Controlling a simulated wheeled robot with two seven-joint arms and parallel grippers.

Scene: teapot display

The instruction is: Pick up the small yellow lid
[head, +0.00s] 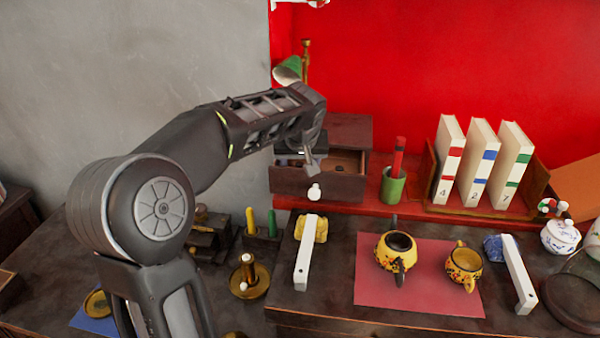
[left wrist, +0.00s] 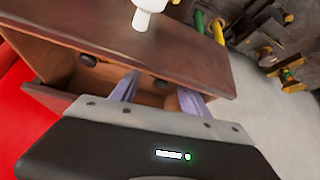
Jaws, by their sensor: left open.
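My left gripper (head: 311,162) is open at the pulled-out drawer of a dark wooden box. Its two fingers also show in the left wrist view (left wrist: 158,86), apart and pointing down into the drawer (left wrist: 105,55). A small dark rounded thing (left wrist: 161,85) shows between the fingers, and another (left wrist: 88,60) lies further left; I cannot tell whether either is the yellow lid. No clearly yellow lid shows. A yellow teapot (head: 383,253) with an open top and a smaller yellow pot (head: 461,266) stand on a red mat (head: 425,303). My right gripper is not in view.
The drawer front (head: 290,182) has a white knob (head: 315,192). A green cup (head: 392,188) and several books (head: 482,165) stand to the right on a red shelf.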

